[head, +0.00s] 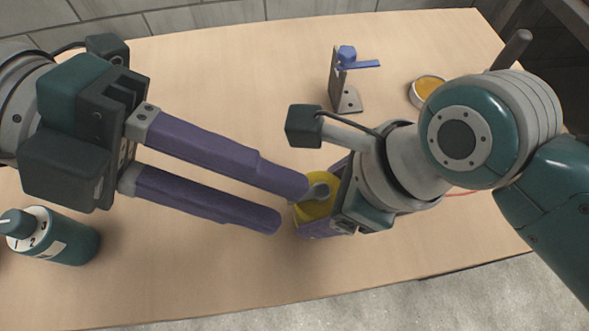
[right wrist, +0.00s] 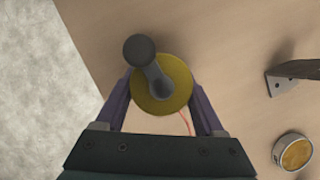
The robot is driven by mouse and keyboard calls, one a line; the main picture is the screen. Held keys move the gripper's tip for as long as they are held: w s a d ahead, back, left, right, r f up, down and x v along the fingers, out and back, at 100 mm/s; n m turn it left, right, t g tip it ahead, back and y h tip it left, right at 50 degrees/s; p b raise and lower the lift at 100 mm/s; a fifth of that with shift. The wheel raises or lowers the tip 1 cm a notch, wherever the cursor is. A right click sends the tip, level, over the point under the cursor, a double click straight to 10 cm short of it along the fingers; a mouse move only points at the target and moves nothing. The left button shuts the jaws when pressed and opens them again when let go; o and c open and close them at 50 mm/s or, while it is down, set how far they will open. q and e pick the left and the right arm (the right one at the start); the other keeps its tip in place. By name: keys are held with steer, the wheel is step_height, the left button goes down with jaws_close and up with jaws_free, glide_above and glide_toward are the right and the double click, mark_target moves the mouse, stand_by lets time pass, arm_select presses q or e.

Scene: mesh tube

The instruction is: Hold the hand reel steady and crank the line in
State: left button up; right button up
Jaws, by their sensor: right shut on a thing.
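The hand reel is a yellow disc (head: 312,210) with a grey crank, near the middle front of the table. In the right wrist view the reel (right wrist: 178,99) lies between the purple fingers of my right gripper (right wrist: 161,103), which is shut on its sides. The crank's dark round knob (right wrist: 138,48) points to the upper left there. A thin red line (right wrist: 187,124) leaves the reel. Contact cannot be told. My right arm hides part of the reel.
A metal bracket with a blue knob and lever (head: 346,84) stands at the back. A round tin with orange contents (head: 429,89) is to its right. The table's front edge lies close below the reel.

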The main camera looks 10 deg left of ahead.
arm_select(q)
steer(key=a+f+n+t, duration=0.3)
steer(key=a+n+t, duration=0.35)
steer(key=n, duration=1.15)
steer(key=shift+g, duration=0.55)
steer(key=x, duration=0.7)
steer(key=f+x, duration=0.1)
steer(key=x, duration=0.2)
steer(key=shift+w+f, duration=0.15)
steer(key=shift+w, duration=0.35)
steer(key=shift+a, duration=0.1)
steer(key=shift+c, duration=0.3)
jaws_close()
